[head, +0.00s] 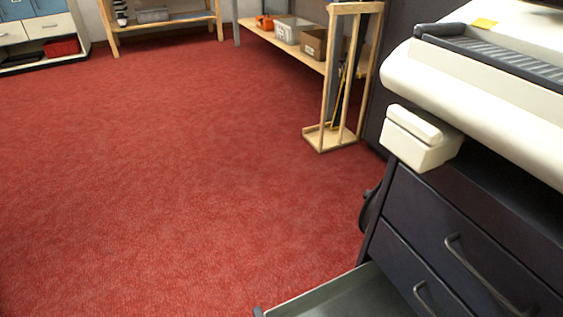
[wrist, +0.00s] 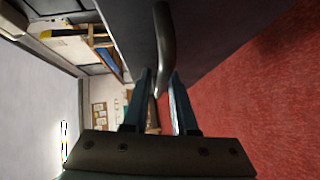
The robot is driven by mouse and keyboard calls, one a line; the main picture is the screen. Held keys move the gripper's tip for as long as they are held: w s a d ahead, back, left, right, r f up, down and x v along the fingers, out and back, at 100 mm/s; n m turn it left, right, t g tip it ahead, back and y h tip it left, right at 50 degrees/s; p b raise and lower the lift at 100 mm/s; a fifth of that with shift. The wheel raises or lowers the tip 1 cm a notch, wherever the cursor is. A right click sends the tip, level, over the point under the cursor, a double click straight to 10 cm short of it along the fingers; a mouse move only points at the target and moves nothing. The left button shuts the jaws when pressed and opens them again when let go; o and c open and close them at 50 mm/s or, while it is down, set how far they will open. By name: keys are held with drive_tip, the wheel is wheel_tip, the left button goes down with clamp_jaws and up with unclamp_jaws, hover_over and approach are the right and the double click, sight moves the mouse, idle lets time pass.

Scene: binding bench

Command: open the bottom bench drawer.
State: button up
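The dark bench (head: 430,205) stands at the right of the head view. It shows an upper drawer front with a bar handle (head: 485,278) and a lower front with a handle (head: 424,298), both flush. Beneath them a grey drawer (head: 345,300) sticks out to the left, open; its front is cut off by the picture's bottom edge. My gripper (wrist: 161,75) shows only in the wrist view. Its two fingers are apart, and a dark curved handle (wrist: 166,45) on a dark panel reaches between them. I cannot tell whether they touch it.
A cream machine (head: 490,95) and a small cream box (head: 420,138) sit on the bench. A wooden stand (head: 343,138) is behind it, next to a shelf with boxes (head: 292,30). The red floor (head: 180,170) left of the bench is clear.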

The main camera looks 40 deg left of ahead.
drive_tip(key=p+v, duration=0.4)
drive_tip(key=v, duration=0.9)
idle(0.4)
